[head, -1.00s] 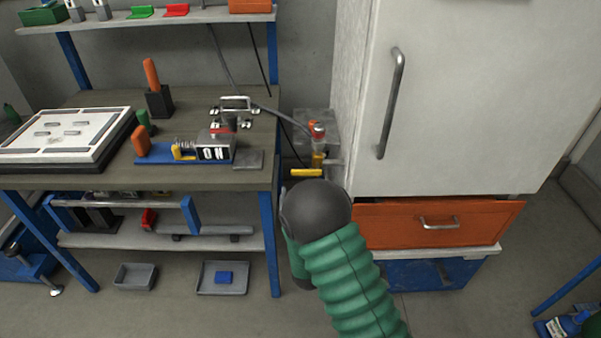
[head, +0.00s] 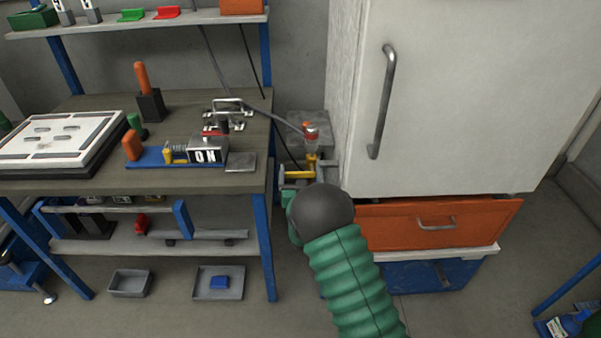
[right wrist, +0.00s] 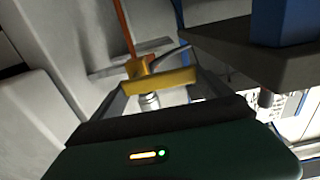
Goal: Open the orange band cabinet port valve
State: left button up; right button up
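The port valve has a yellow handle (head: 298,175) low on a pipe with a red-and-silver top, in the gap between the workbench and the white cabinet (head: 450,90). An orange drawer (head: 436,223) is below the cabinet door. My right gripper (head: 305,177) is at the handle, partly hidden by my dark wrist. In the right wrist view the yellow handle (right wrist: 160,82) lies crosswise between the spread fingers of the right gripper (right wrist: 162,85). The gripper is open; whether either finger touches the handle is unclear. My left gripper is not in view.
The workbench (head: 70,186) stands left of the valve, carrying a white panel, a blue fixture marked ON and a clamp. The cabinet side is close on the right. The floor in front is clear.

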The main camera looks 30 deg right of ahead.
jog(key=c, duration=1.2)
jog(key=shift+c, duration=0.2)
